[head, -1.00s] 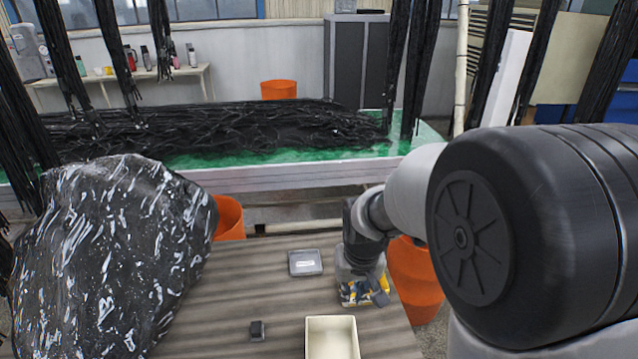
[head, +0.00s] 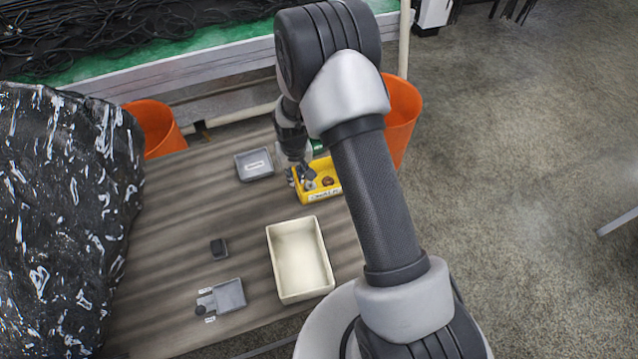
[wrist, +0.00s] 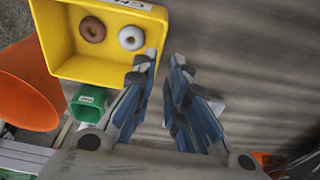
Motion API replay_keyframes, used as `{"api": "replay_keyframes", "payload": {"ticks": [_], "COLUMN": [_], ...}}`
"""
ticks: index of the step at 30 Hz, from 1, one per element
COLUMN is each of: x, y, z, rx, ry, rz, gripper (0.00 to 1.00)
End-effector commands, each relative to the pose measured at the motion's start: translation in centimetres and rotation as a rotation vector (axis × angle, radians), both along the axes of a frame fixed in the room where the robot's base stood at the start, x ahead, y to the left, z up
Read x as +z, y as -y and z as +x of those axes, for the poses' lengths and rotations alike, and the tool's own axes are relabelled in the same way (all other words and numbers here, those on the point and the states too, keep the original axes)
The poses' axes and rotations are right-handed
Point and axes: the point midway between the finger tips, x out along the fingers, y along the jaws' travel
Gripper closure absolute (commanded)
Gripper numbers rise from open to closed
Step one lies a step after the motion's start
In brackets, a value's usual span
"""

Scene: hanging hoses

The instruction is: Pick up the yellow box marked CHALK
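The yellow box (head: 318,195) is an open tray near the right edge of the wooden table, with a white label on its front wall. In the wrist view the yellow box (wrist: 85,66) holds a brown ring and a white ring; its label shows only "CH" and part of the rest. My gripper (head: 302,178) is at the left side of the box in the head view. In the wrist view my gripper (wrist: 163,65) is open, with a gap between its fingers. One finger overlaps the box's side wall and the other is outside it. I cannot tell whether they touch.
A cream tray (head: 300,258) stands in front of the yellow box. A grey labelled tray (head: 254,165) lies left of it. A green labelled container (wrist: 88,102) is close by. Orange bins (head: 402,115) stand beyond the table.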

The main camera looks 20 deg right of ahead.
Motion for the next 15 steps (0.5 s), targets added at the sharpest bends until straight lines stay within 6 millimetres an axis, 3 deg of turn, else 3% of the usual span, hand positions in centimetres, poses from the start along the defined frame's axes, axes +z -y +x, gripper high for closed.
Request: {"api": "replay_keyframes", "payload": {"ticks": [3, 11, 15], "x": [-1.9, -3.2, -5.1], "y": [0.0, 0.1, 0.3], "z": [0.2, 0.4, 0.5], "rx": [0.0, 0.0, -0.001], "ry": [-0.001, 0.0, 0.0], "rz": [0.0, 0.0, 0.0], "gripper": [0.87, 0.87, 0.87]}}
